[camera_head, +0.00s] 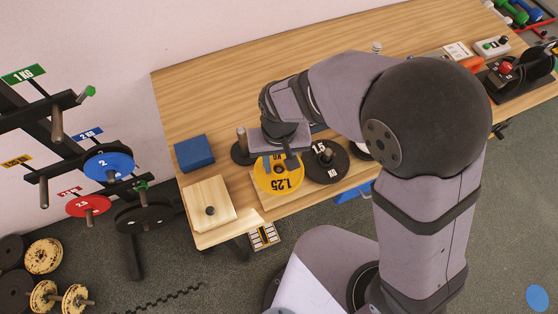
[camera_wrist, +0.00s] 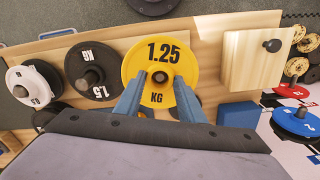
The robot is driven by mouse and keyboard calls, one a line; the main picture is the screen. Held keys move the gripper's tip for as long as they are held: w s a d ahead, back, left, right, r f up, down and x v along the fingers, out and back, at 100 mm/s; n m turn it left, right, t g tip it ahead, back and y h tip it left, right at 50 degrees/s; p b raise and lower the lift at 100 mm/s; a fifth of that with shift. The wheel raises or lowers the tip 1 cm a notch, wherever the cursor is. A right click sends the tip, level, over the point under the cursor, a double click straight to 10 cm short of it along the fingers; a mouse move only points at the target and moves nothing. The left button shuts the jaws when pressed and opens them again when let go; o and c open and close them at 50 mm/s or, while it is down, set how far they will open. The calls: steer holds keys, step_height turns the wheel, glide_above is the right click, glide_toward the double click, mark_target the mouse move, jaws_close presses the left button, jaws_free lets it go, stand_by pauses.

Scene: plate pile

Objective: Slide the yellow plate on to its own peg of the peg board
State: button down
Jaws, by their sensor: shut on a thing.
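The yellow plate (camera_head: 279,181), marked 1.25 KG, is at the front of the table beside the black 1.5 plate. In the wrist view the yellow plate (camera_wrist: 160,53) faces the camera, with a dark round centre. My gripper (camera_head: 281,163) is shut on it, with blue-grey fingers (camera_wrist: 158,82) on either side of its centre. The fingers and wrist hide part of the plate. The light wooden peg board (camera_head: 254,200) lies under and beside the plates. I cannot tell whether a peg passes through the yellow plate or whether it rests on the board.
A wooden block with a dark knob (camera_head: 223,202) and a blue block (camera_head: 194,153) are at the left.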

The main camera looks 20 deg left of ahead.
mark_target(279, 169)
steer(key=shift+a+f+b, duration=0.1)
steer(key=shift+f+b, duration=0.95)
steer(key=shift+f, duration=0.6)
steer(key=shift+f, duration=0.5)
stand_by(0.5)
steer(key=shift+f+b, duration=0.65)
steer(key=shift+f, duration=0.05)
steer(key=shift+f, duration=0.15)
stand_by(0.4)
steer(key=c, duration=1.1)
jaws_free()
steer(key=shift+s+d+f, duration=0.1)
steer(key=shift+d, duration=0.1)
steer(key=shift+a+r, duration=0.1)
steer(key=shift+r, duration=0.5)
steer(key=shift+r+b, duration=0.65)
steer(key=shift+r, duration=2.5)
